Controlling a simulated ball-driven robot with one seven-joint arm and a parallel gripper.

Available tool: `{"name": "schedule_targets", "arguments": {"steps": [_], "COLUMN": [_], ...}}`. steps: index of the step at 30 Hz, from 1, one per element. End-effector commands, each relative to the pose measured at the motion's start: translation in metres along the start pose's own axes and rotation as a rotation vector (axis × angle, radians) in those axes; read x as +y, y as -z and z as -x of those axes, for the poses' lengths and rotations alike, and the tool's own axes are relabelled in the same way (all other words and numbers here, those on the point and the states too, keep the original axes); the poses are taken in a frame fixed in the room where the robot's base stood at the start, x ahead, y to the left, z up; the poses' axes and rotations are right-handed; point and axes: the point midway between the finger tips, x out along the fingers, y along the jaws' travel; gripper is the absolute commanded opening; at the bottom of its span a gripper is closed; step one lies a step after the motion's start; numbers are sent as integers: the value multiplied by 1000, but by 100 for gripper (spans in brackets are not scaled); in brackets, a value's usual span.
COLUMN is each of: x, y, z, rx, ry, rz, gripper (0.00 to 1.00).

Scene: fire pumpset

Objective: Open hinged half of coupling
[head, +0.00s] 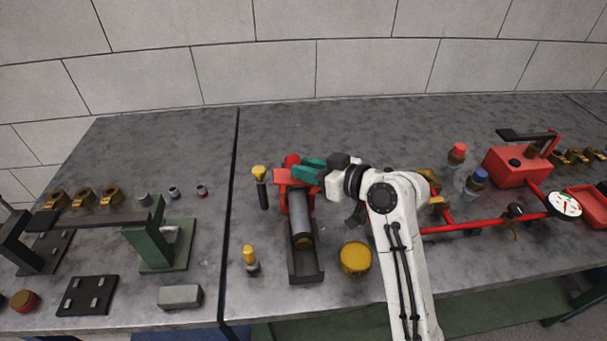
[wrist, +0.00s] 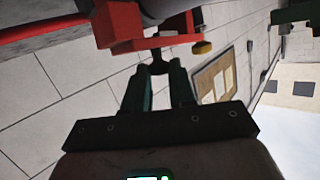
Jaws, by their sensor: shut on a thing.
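The red coupling (head: 284,177) sits at the far end of a grey cylinder (head: 300,220) that lies in a dark channel-shaped stand (head: 306,265). In the wrist view its red block (wrist: 122,25) and a red bar (wrist: 165,41) show close in front of me. A small dark handle (wrist: 158,62) hangs from the red bar. My gripper (head: 300,168), with teal fingers, is at the coupling's upper right in the head view. In the wrist view my gripper (wrist: 160,70) is shut on the dark handle. The hinge and how far the half stands open cannot be told.
A yellow-topped tool (head: 260,185) and a brass-topped piece (head: 250,260) stand left of the stand. A yellow round cap (head: 355,258) is to its right. A red pipe (head: 470,228) with a gauge (head: 565,204) runs further right. The table behind the coupling is clear.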

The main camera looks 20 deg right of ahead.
Motion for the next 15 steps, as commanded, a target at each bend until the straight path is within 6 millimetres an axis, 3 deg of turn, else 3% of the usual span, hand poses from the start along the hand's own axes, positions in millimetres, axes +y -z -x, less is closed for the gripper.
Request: {"name": "schedule_targets", "arguments": {"steps": [15], "x": [20], "y": [-6], "z": [20], "rx": [268], "ry": [100], "rz": [-245], "gripper": [0]}}
